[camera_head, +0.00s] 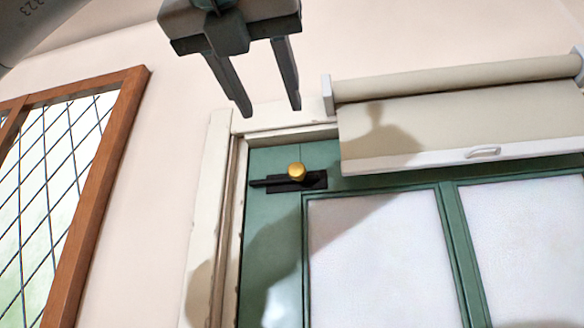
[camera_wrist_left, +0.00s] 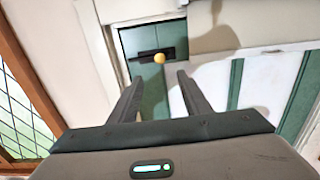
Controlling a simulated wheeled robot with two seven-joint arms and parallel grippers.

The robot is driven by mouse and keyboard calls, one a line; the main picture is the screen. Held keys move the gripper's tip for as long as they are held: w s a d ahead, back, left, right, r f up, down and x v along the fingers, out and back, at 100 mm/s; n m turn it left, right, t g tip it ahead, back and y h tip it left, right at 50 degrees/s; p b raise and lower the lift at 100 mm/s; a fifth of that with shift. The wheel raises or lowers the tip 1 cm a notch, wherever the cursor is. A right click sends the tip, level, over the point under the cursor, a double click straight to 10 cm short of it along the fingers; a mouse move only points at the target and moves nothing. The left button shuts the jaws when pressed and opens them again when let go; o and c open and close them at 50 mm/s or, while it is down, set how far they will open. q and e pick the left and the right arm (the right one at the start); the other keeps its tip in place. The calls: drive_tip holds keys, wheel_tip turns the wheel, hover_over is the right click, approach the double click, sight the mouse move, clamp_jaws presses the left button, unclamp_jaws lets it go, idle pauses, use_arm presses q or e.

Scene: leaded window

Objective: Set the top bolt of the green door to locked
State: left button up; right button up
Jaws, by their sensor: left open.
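The green door (camera_head: 272,220) stands in a cream frame, with two pale panes visible. Its top bolt (camera_head: 315,181) is a black bar on a black plate with a round brass knob (camera_head: 297,171), near the door's upper left corner. The bar's left end lies close to the frame; I cannot tell whether it enters a keeper. The left wrist view also shows the brass knob (camera_wrist_left: 159,58), beyond the fingertips. My left gripper (camera_head: 270,112) is open and empty, above the bolt in the head view and apart from it. My right gripper is not in view.
A rolled cream blind (camera_head: 460,108) with a white bottom bar and handle (camera_head: 483,152) hangs over the door's top, right of the bolt. A wood-framed leaded window (camera_head: 100,170) is at left. Bare wall lies between window and door frame (camera_head: 207,215).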

use_arm(q)
drive_tip(key=p, duration=0.8)
approach(296, 168)
drive_tip(key=w, duration=0.2)
drive_tip(key=w+d, duration=0.1)
drive_tip(key=w, duration=0.4)
drive_tip(key=shift+d+r, duration=0.15)
drive_tip(key=shift+w+d+p, duration=0.15)
drive_tip(key=shift+w+p, duration=0.2)
drive_tip(key=shift+w, duration=0.45)
